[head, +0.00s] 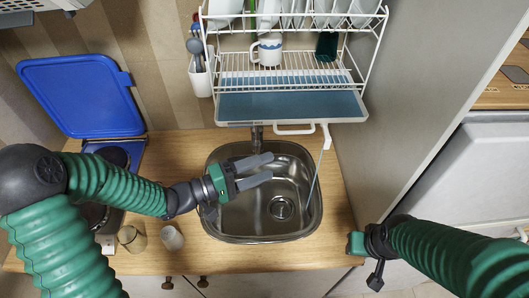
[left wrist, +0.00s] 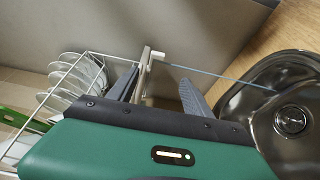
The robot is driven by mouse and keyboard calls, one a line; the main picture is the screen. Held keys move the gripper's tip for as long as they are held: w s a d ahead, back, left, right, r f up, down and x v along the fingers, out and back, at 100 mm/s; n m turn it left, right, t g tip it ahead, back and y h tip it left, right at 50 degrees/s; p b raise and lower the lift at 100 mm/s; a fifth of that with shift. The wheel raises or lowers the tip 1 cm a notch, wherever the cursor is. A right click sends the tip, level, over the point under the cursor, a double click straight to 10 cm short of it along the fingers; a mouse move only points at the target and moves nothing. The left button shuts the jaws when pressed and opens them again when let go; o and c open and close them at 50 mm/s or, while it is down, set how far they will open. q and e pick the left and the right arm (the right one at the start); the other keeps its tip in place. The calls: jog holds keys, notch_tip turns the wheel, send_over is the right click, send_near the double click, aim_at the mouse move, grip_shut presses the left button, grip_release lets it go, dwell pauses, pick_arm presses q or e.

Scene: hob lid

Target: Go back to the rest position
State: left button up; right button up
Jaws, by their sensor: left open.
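My left gripper (head: 272,168) is open and empty above the sink (head: 240,239). Its two grey fingers point right and stand apart. They also show apart in the left wrist view (left wrist: 160,88), with nothing between them. The blue hob lid (head: 82,95) stands raised at the left, away from the gripper. The hob beneath it is partly hidden by my left arm. My right gripper (head: 358,245) is at the lower right, beside the counter's right end. Its fingers are not clear enough to tell open from shut.
A white dish rack (head: 290,75) with plates and a mug (head: 268,50) hangs above the sink. A glass jar (head: 132,238) and a small pale cup (head: 171,238) stand on the wooden counter (head: 330,215) near my left arm. A grey wall panel (head: 420,80) rises at the right.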

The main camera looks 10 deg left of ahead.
pick_arm(q)
jog(key=w+a+f+m+y+b, duration=0.25)
jog(key=a+f+y, duration=0.45)
jog(key=f+y, duration=0.4)
jog(key=s+a+f+m+g+y, duration=0.2)
jog(key=s+a+g, duration=0.1)
jog(key=s, duration=0.4)
jog(key=s+a+f+m+g+y+b, duration=0.1)
jog(key=s+a+f+m+g+y, duration=0.1)
jog(key=s, duration=0.6)
jog(key=shift+s+a+f+g+b, duration=0.35)
jog(key=shift+f+g, duration=0.2)
jog(key=shift+g, duration=0.55)
jog(key=shift+d+r, duration=0.1)
jog(key=shift+d, duration=0.05)
